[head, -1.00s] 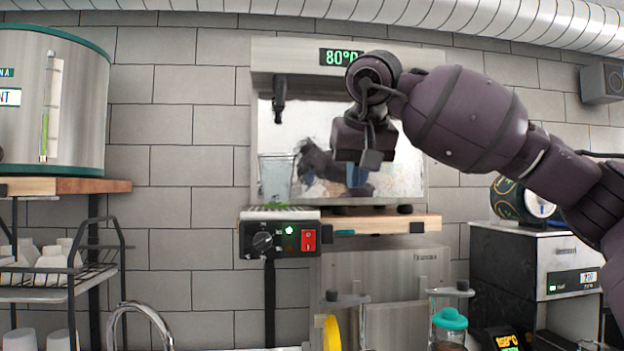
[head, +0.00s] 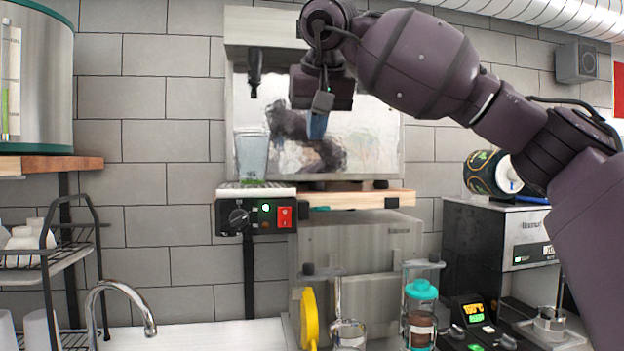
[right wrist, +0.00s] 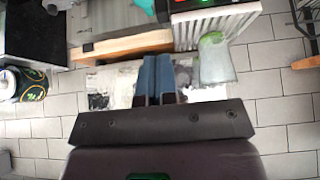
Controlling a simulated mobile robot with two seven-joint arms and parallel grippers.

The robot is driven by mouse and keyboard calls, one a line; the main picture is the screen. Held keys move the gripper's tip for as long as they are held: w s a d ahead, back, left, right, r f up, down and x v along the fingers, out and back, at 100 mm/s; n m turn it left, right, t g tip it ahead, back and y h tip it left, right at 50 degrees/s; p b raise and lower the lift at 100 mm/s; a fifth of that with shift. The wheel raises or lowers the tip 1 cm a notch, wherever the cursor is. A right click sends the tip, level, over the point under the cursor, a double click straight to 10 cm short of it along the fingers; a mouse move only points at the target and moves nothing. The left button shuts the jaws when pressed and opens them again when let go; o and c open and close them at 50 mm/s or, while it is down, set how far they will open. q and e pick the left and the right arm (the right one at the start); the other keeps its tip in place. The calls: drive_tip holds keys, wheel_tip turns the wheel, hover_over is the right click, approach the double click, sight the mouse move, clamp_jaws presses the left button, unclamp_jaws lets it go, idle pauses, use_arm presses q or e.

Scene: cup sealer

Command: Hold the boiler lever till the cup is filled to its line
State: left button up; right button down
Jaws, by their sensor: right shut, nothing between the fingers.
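The boiler (head: 232,100) hangs on the tiled wall, with a shiny front panel. Its black tap (head: 255,72) points down at the left; I cannot make out a separate lever. A clear cup (head: 251,150) stands upright on the slatted tray below the tap. Something green lies at its bottom; I cannot make out a fill line. The cup also shows in the right wrist view (right wrist: 217,65). My right gripper (head: 317,125) is shut and empty, in front of the panel, right of the cup and apart from it. Its blue fingers show in the right wrist view (right wrist: 157,75). My left gripper is not in view.
Below the tray is a control box (head: 256,215) with a knob and a red switch. A wooden shelf (head: 360,198) runs to its right. A grinder-like machine (head: 500,250), a teal-lidded jar (head: 421,310) and a tap (head: 120,295) stand lower down.

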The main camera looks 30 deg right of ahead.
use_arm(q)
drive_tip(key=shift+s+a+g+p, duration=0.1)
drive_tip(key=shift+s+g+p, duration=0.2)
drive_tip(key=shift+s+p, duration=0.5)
use_arm(e)
drive_tip(key=w+d+r+g+y, duration=0.1)
drive_tip(key=w+d+r+g, duration=0.1)
drive_tip(key=w+d+g, duration=0.2)
drive_tip(key=shift+w, duration=0.35)
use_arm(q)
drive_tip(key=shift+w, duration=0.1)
use_arm(e)
drive_tip(key=shift+d, duration=0.15)
hover_over(318, 209)
drive_tip(key=w+d, duration=0.2)
wheel_tip(318, 209, down, 12)
drive_tip(key=shift+s+a+r, duration=0.1)
drive_tip(key=shift+r, duration=0.05)
drive_tip(key=shift+s+f, duration=0.2)
drive_tip(key=shift+f, duration=0.75)
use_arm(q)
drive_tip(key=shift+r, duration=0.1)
